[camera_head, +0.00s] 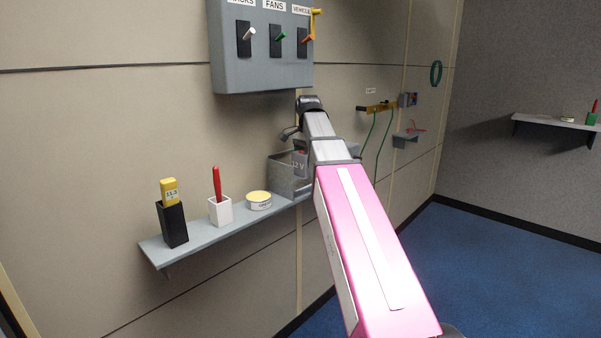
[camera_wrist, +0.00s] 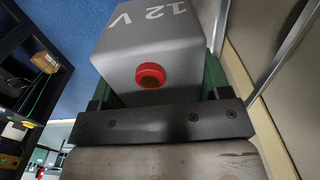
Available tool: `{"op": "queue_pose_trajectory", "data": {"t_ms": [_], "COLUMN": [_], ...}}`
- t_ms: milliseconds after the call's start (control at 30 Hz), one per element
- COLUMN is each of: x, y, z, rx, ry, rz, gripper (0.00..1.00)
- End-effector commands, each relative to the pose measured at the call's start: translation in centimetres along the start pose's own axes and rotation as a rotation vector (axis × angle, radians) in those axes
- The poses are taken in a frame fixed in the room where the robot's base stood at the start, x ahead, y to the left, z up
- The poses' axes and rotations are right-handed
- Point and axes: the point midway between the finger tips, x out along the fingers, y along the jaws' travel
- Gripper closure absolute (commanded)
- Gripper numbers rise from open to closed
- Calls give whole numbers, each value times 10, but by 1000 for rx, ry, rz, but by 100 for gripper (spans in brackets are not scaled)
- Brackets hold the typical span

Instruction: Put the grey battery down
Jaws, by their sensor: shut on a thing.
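The grey battery (camera_wrist: 165,50) with white "12 V" lettering and a red terminal fills the top of the wrist view. My gripper (camera_wrist: 160,88) is shut on it, with a green finger at each side. In the head view the battery (camera_head: 300,163) shows just left of my arm's far end, at the right end of the wall shelf. It overlaps a grey metal open-topped box (camera_head: 281,178) there. I cannot tell whether the battery is inside the box, above it or touching it. My arm hides part of this spot.
The wall shelf (camera_head: 205,236) also bears a black holder (camera_head: 172,226) with a yellow meter, a white cup (camera_head: 220,211) with a red-handled tool, and a round tin (camera_head: 259,201). A grey switch panel (camera_head: 262,72) hangs above. Blue floor lies clear at right.

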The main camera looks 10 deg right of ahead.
Motion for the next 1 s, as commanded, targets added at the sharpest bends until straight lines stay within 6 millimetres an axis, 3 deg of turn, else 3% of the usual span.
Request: {"op": "queue_pose_trajectory", "data": {"t_ms": [100,300,467,800,1000], "x": [11,22,26,62,64], "y": [-22,-38,-40,-39,-39], "z": [-4,-6,-6,-6,-6], "rx": [-2,-1,-1,-1,-1], "ry": [-1,0,0,0,0], "rz": [1,0,0,0,-1], "gripper": [92,92,92,92,92]}}
